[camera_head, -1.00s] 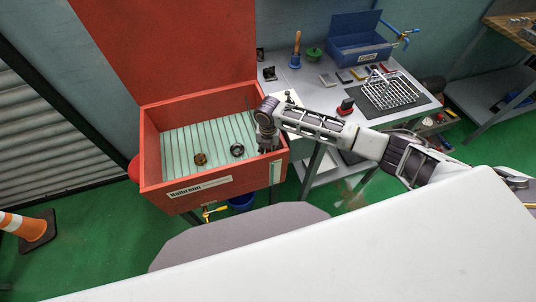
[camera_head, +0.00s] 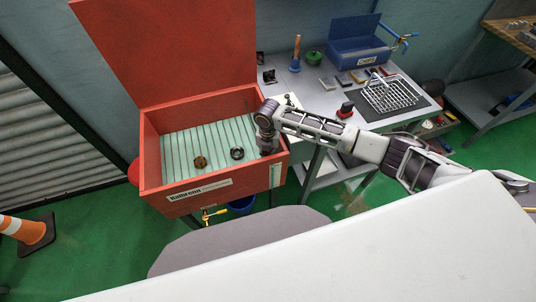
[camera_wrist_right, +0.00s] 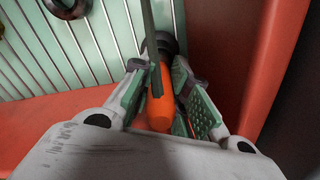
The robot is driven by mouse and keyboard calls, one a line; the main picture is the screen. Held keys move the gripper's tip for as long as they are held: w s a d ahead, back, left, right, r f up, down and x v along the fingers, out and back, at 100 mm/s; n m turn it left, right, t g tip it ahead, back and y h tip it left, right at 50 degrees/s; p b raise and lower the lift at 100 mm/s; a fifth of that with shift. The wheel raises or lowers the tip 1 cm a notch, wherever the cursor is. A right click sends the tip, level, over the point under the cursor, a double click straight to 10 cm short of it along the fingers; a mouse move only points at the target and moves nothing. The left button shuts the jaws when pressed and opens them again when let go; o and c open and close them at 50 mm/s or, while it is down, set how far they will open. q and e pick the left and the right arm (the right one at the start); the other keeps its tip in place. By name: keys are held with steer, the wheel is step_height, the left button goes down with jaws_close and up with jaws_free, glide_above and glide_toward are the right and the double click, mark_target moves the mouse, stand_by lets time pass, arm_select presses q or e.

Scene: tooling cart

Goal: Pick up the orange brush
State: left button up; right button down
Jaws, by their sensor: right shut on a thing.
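The orange brush (camera_wrist_right: 163,104) shows in the right wrist view as an orange handle with a dark collar at its far end. My right gripper (camera_wrist_right: 163,85) is shut on the handle, one finger on each side. In the head view the right gripper (camera_head: 267,145) is inside the red wash basin (camera_head: 230,182), at its right wall, and hides the brush there. I cannot tell whether the brush touches the basin floor. My left gripper is in neither view.
A thin dark rod (camera_wrist_right: 149,45) crosses in front of the brush in the wrist view. Two round parts, one brown (camera_head: 200,162) and one black (camera_head: 237,153), lie on the ribbed basin floor. A grey bench (camera_head: 310,88) with a wire basket (camera_head: 395,95) stands to the right.

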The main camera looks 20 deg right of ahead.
step_height(320, 180, up, 10)
steer(key=shift+f, duration=0.15)
stand_by(0.4)
stand_by(0.6)
